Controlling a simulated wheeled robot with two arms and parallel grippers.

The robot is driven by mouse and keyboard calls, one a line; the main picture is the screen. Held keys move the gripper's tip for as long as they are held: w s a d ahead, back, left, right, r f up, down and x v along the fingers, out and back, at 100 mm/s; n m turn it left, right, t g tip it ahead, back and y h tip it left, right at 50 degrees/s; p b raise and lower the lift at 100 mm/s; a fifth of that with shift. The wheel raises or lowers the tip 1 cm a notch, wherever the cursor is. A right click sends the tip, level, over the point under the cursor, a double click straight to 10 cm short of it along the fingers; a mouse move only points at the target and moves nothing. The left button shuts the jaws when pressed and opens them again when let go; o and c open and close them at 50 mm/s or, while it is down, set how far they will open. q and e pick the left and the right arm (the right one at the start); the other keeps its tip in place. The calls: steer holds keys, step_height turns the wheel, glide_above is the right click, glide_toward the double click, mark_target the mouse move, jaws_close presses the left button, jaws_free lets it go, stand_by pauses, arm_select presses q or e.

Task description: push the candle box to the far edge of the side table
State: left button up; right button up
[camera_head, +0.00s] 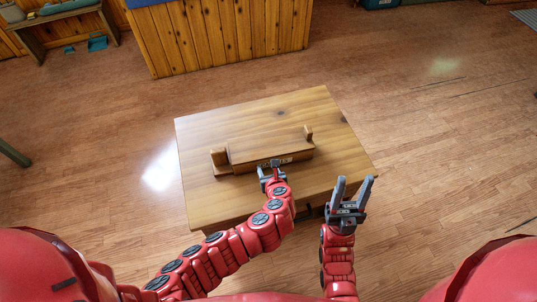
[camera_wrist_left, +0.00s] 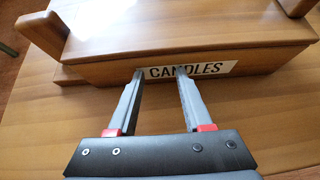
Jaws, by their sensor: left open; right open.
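The candle box (camera_head: 268,145) is a long wooden box lying across the middle of the wooden side table (camera_head: 330,115). In the left wrist view the box (camera_wrist_left: 110,71) shows a white "CANDLES" label on its near face. My left gripper (camera_head: 271,168) is at the near face of the box; in the wrist view its fingers (camera_wrist_left: 160,75) are open, with the tips at the label and nothing between them. I cannot tell whether the tips touch the face. My right gripper (camera_head: 355,185) is open and empty, over the table's near right edge, apart from the box.
Bare tabletop lies beyond the box up to the far edge. Open wooden floor (camera_head: 430,130) surrounds the table. A wood-panelled counter (camera_head: 225,40) stands further back, and a bench (camera_head: 65,15) is at the far left.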

mark_target(262, 150)
arm_select(q)
steer(key=shift+w+a, duration=0.25)
steer(key=shift+w, duration=0.6)
steer(key=shift+w+a+p, duration=0.15)
steer(key=shift+w+a, duration=0.1)
steer(key=shift+w, duration=0.5)
steer(key=shift+w+a+p, duration=0.2)
steer(key=shift+w, duration=0.6)
steer(key=shift+w+a+p, duration=0.15)
steer(key=shift+w+a, duration=0.1)
steer(key=shift+w, duration=0.5)
steer(key=shift+w+a, duration=0.1)
steer(key=shift+w, duration=0.65)
steer(key=shift+w+a, duration=0.15)
steer(key=shift+w, duration=0.15)
steer(key=shift+w, duration=0.1)
